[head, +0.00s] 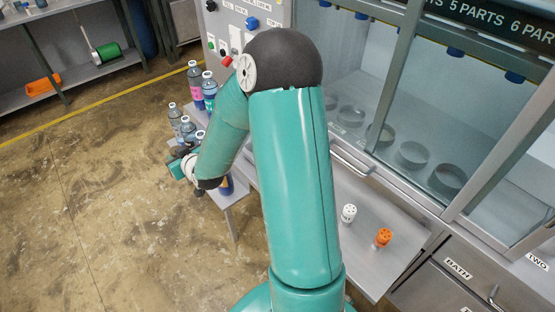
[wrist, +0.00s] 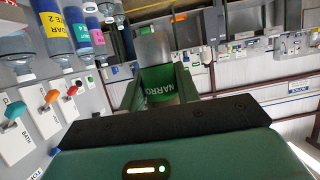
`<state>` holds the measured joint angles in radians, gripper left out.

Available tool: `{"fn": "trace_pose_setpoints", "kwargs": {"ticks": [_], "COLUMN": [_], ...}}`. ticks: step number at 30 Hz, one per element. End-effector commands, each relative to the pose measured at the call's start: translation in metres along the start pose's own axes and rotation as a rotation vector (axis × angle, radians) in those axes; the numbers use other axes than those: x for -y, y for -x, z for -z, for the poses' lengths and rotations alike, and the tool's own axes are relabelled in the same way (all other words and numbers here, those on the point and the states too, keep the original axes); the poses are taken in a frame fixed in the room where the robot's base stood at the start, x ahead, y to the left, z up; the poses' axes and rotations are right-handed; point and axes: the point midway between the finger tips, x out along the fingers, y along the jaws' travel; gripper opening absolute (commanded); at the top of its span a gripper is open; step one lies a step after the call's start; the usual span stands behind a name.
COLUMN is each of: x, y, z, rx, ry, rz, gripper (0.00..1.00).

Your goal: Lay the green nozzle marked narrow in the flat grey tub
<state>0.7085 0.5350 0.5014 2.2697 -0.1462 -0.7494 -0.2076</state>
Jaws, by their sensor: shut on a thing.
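The green nozzle (wrist: 160,84) shows in the wrist view between my gripper's two fingers, with white letters reading "NARRO" and the rest cut off. My gripper (wrist: 158,92) is shut on it. A grey block-like shape (wrist: 152,46) shows just beyond the nozzle; I cannot tell whether it belongs to it. In the head view my gripper (head: 184,168) is at the left, beside the bottles, and the nozzle cannot be made out there. I cannot pick out the flat grey tub in either view.
Several bottles (head: 195,85) stand on a grey side table (head: 237,190) close to my gripper. A white nozzle (head: 348,213) and an orange nozzle (head: 383,237) stand on the grey ledge (head: 365,262). A glazed cabinet (head: 400,110) holds round dishes. Open floor lies left.

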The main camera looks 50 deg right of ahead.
Motion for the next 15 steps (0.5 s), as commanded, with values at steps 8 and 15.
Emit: {"fn": "trace_pose_setpoints", "kwargs": {"ticks": [8, 15], "x": [-0.121, -0.2], "y": [0.074, 0.152], "z": [0.034, 0.034], "rx": [0.0, 0.003], "ry": [-0.024, -0.057], "rz": [-0.073, -0.149], "gripper": [0.07, 0.07]}}
